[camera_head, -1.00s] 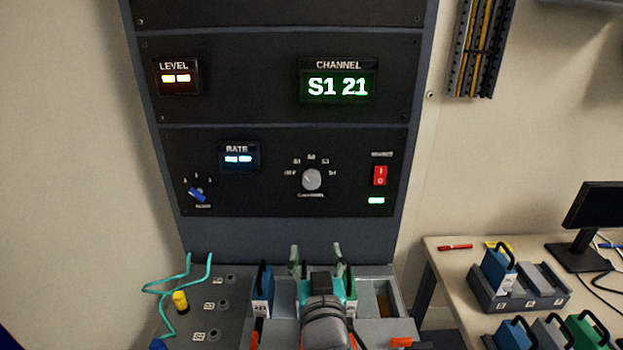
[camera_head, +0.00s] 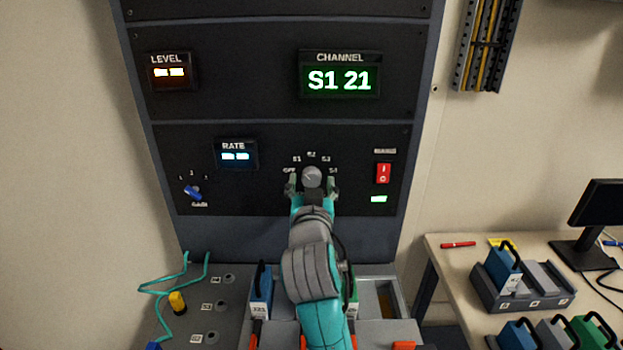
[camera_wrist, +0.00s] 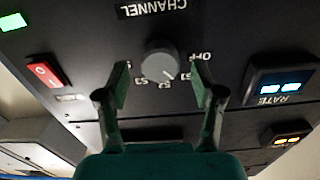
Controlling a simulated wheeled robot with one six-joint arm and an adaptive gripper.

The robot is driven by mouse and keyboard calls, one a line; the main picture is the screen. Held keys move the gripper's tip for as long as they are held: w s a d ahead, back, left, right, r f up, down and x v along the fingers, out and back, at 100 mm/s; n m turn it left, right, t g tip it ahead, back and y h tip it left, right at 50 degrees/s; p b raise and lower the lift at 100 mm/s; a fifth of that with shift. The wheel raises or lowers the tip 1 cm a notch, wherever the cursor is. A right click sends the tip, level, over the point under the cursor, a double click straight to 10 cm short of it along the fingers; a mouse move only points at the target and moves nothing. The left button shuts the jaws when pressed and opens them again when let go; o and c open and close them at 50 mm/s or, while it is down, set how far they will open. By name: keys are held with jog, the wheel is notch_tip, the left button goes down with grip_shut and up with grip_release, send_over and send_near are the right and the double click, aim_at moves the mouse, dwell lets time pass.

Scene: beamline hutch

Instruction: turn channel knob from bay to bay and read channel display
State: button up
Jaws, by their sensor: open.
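The grey round channel knob (camera_head: 312,176) sits on the lower black panel, with labels OFF, S1, S2, S3 and S4 around it. The green channel display (camera_head: 339,81) above reads "S1 21". My gripper (camera_head: 312,187) is open at the panel, one finger on each side of the knob. In the wrist view the knob (camera_wrist: 160,61) shows between the spread fingers of my gripper (camera_wrist: 160,88), with gaps on both sides. The knob's pointer mark faces toward S1 in the wrist view.
A red switch (camera_head: 383,173) is right of the knob, and a blue gain knob (camera_head: 194,192) is at left. The rate display (camera_head: 235,155) and level display (camera_head: 169,72) are lit but show no clear number.

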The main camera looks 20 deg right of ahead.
jog(key=shift+x, duration=1.25)
jog(key=c, duration=1.1)
jog(key=shift+c, duration=0.2)
jog(key=shift+m, duration=0.3)
jog(key=m, duration=0.3)
jog(key=shift+m, duration=2)
jog(key=shift+f, duration=0.1)
